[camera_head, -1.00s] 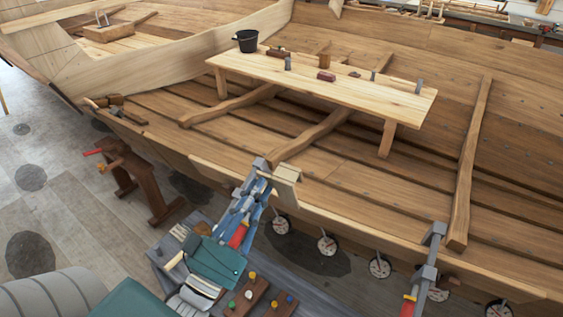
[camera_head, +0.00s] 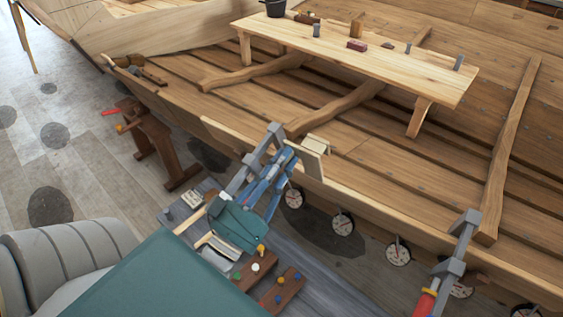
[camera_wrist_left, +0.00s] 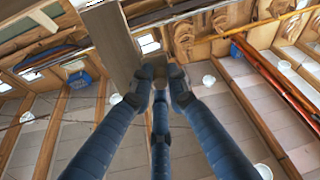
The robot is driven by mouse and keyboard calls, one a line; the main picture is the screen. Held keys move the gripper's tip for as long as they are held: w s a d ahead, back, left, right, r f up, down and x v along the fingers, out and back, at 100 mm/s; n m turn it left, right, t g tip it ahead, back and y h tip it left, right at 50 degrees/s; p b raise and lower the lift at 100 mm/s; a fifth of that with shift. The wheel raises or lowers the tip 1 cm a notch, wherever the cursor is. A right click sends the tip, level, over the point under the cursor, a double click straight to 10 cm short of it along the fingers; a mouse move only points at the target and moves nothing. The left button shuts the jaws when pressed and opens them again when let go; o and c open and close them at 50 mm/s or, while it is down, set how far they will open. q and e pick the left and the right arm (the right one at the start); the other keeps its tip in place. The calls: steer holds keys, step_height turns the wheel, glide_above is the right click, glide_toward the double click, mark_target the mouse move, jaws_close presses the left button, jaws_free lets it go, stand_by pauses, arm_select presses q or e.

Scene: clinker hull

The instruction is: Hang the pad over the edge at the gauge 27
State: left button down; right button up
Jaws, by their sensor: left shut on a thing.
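The cream pad (camera_head: 314,147) is at the hull's near top edge (camera_head: 365,190), with a flat board on its outer side. In the head view, my left gripper (camera_head: 290,160) reaches up to it with blue fingers shut on it. In the left wrist view, the fingers (camera_wrist_left: 160,85) meet at the pad's grey-brown board (camera_wrist_left: 120,50). I cannot tell whether the pad rests on the edge or hovers just above it. Round dial gauges (camera_head: 343,223) line the hull side below; their numbers are unreadable. My right gripper is not in view.
A grey clamp (camera_head: 265,145) stands close left of the pad. Another clamp with a red handle (camera_head: 458,250) grips the edge farther right. A plank bench (camera_head: 360,65) stands inside the hull. Brown blocks with coloured pegs (camera_head: 275,297) lie below. The edge between pad and right clamp is clear.

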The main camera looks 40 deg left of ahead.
arm_select(q)
steer(key=shift+w+f+b, duration=0.7)
steer(key=shift+f+b, duration=1.05)
steer(key=shift+f, duration=0.3)
steer(key=shift+w+f+b, duration=0.75)
steer(key=shift+f+b, duration=0.95)
steer(key=shift+f, duration=0.35)
steer(key=shift+w+f+b, duration=0.7)
steer(key=shift+f+b, duration=1.05)
steer(key=shift+f, duration=0.3)
steer(key=shift+w+f, duration=0.15)
steer(key=shift+f, duration=0.25)
steer(key=c, duration=1.6)
jaws_free()
